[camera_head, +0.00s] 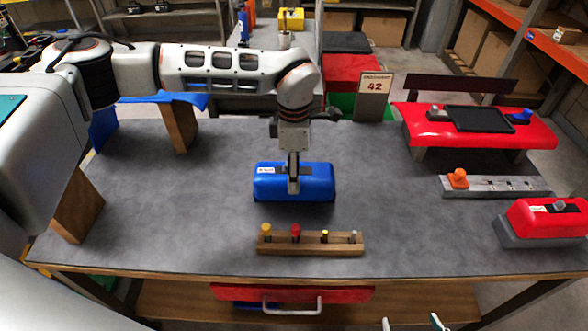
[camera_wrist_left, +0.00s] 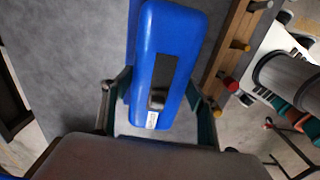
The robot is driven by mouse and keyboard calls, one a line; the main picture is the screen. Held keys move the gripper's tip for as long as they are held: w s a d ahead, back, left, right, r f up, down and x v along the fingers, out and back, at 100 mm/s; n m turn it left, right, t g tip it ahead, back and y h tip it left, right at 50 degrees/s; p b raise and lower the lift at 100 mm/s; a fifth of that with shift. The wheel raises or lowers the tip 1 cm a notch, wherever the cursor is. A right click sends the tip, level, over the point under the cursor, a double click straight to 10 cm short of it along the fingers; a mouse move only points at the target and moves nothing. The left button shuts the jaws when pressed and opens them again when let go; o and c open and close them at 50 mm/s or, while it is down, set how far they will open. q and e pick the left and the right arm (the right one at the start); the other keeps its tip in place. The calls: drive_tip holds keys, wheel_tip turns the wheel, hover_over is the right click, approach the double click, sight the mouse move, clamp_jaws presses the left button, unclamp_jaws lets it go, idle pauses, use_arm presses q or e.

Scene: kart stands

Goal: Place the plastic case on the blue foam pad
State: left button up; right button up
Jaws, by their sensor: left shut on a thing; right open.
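The plastic case appears to be the blue box (camera_head: 318,180) with a dark recessed top and white label, near the middle of the grey table. It also shows in the left wrist view (camera_wrist_left: 184,45), between the fingers. My left gripper (camera_head: 293,182) reaches down from above and is shut on its middle. I cannot tell whether the case touches the table. My right gripper (camera_head: 412,322) shows only its fingertips at the bottom edge, apart and empty. Flat blue material (camera_head: 165,99) shows at the table's back left, partly behind my left arm; I cannot tell whether it is the foam pad.
A wooden strip (camera_head: 310,243) with colored pegs lies in front of the case. A metal strip (camera_head: 490,187) with an orange knob, a red stand (camera_head: 480,132) and a red case (camera_head: 550,217) are at right. Wooden blocks (camera_head: 180,127) stand at left. Grey table is clear between.

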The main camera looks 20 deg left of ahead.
use_arm(q)
drive_tip(key=shift+f, duration=0.1)
drive_tip(key=o, duration=1.3)
drive_tip(key=shift+r, duration=0.3)
wheel_tip(320, 180, up, 12)
drive_tip(key=shift+f+b, duration=0.1)
drive_tip(key=shift+b, duration=0.35)
